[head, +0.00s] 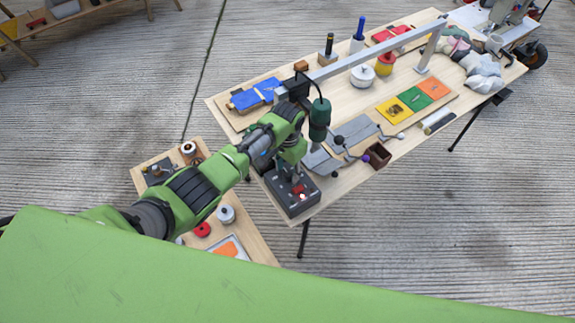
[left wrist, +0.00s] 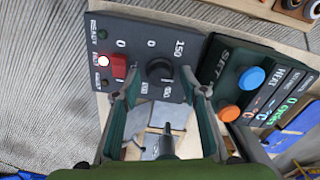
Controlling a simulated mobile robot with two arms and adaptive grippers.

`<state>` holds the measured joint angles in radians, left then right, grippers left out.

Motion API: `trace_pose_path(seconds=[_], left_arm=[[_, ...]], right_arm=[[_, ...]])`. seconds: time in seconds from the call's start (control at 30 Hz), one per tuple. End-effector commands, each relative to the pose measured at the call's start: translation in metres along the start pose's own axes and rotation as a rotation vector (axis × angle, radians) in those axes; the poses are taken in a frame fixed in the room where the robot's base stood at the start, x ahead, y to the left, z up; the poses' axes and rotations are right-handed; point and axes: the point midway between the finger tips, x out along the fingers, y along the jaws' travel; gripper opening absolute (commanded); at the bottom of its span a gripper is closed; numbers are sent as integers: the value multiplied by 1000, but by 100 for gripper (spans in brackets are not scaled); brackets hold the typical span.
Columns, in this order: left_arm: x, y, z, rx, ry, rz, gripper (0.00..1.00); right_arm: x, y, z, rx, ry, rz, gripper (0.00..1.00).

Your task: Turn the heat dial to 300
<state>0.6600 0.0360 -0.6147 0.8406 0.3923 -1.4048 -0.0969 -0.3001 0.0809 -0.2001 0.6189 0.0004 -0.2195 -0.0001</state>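A dark grey control box (left wrist: 145,30) with white markings fills the top of the left wrist view; it also shows in the head view (head: 298,207) at the table's near corner. It carries a black heat dial (left wrist: 160,71) among number marks, 150 among them. Its pointer setting is too small to tell. Left of the dial is a red switch (left wrist: 119,66). My left gripper (left wrist: 158,76) is open, its fingertips on either side of the dial with gaps showing. In the head view, my left gripper (head: 288,171) hangs over the box. My right gripper is out of view.
In the left wrist view a second panel (left wrist: 218,68) with blue and orange knobs stands close right of the box. A lit lamp (left wrist: 103,60) sits by the switch. In the head view, grey plates (head: 354,130) and a brown box (head: 378,156) lie nearby.

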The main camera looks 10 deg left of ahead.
Motion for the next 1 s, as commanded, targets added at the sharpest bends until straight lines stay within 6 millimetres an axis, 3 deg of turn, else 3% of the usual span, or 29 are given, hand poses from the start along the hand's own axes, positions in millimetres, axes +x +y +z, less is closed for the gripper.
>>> trace_pose_path(seconds=[0.23, 0.6, 0.8, 1.0], left_arm=[[-28, 0, -1, 0, 4, 0, 40], [-101, -1, -1, 0, 3, -1, 40], [-117, 0, 0, -1, 0, -1, 40], [-118, 0, 0, -1, -1, 0, 40]], right_arm=[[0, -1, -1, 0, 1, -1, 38], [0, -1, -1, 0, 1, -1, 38], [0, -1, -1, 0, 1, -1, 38], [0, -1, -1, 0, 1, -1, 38]])
